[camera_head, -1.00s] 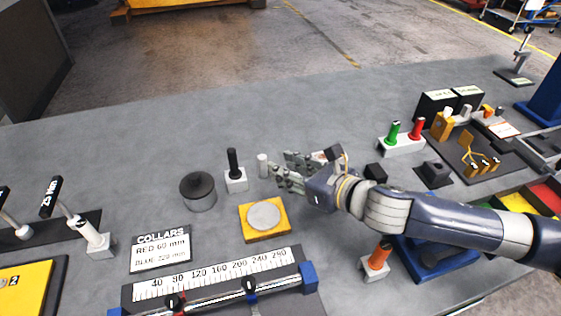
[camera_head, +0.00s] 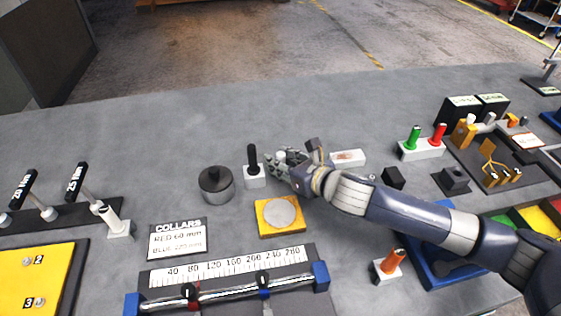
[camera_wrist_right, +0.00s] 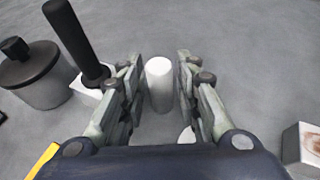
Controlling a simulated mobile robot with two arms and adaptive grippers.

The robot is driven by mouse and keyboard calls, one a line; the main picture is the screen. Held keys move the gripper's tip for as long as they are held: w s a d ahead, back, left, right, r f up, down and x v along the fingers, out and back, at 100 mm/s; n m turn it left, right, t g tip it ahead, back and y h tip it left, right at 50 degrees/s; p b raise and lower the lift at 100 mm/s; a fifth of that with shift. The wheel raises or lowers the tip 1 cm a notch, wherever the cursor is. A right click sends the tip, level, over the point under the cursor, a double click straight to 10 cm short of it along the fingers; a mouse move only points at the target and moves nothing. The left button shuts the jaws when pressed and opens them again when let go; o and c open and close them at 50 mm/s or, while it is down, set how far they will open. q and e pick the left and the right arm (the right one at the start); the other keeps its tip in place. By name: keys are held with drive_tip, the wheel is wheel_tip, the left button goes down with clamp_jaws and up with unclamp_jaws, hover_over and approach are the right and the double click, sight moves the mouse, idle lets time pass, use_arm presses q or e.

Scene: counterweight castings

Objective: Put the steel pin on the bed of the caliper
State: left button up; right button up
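The steel pin (camera_head: 281,155), a short pale cylinder, stands upright on the grey table beside a white block with a black handle. In the right wrist view the pin (camera_wrist_right: 159,84) stands between the two fingers of my right gripper (camera_wrist_right: 160,80), with a gap on each side. The right gripper (camera_head: 283,160) is open around it, low over the table. My left gripper is not in view. I cannot tell for sure which object is the caliper; a blue fixture (camera_head: 437,275) is partly hidden under my right forearm.
A black-handled block (camera_head: 254,176) and a lidded grey pot (camera_head: 216,185) are left of the pin. A yellow plate with a pale disc (camera_head: 280,213) lies in front. A scale with a rod and collars (camera_head: 228,268) is nearer. Behind the pin the table is clear.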

drive_tip(key=shift+w+a+f, duration=0.1)
drive_tip(key=shift+w+a, duration=0.05)
drive_tip(key=shift+w, duration=0.05)
clamp_jaws()
